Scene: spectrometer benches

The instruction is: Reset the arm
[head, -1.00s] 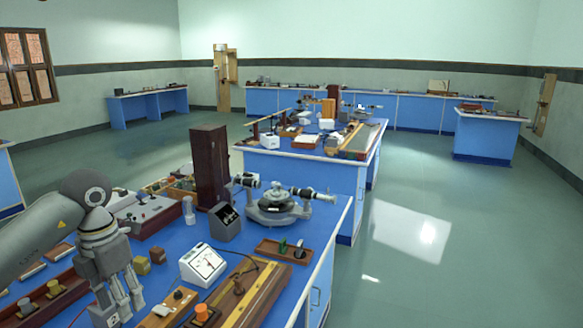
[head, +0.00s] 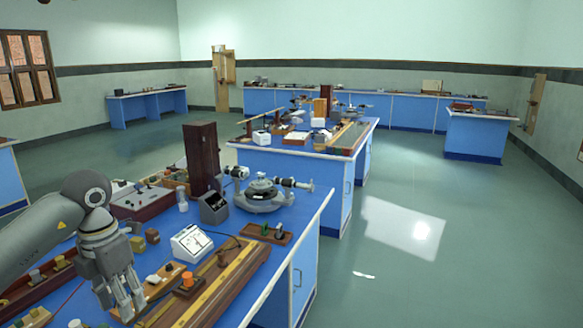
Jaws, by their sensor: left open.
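My left arm comes in from the left edge of the head view. Its grey gripper (head: 127,304) points down over the near blue bench (head: 262,282), with its fingers apart and nothing between them. The fingertips are in front of a long wooden rail (head: 222,285) in the picture; I cannot tell whether they touch it. A white meter (head: 191,242) stands to the right of the gripper. My right gripper is not in the view.
A spectrometer (head: 262,196) and a tall dark wooden box (head: 202,158) stand towards the bench's far end. A small tray (head: 266,235) lies near its right edge. A second bench (head: 290,166) stands behind. The floor (head: 440,275) on the right is clear.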

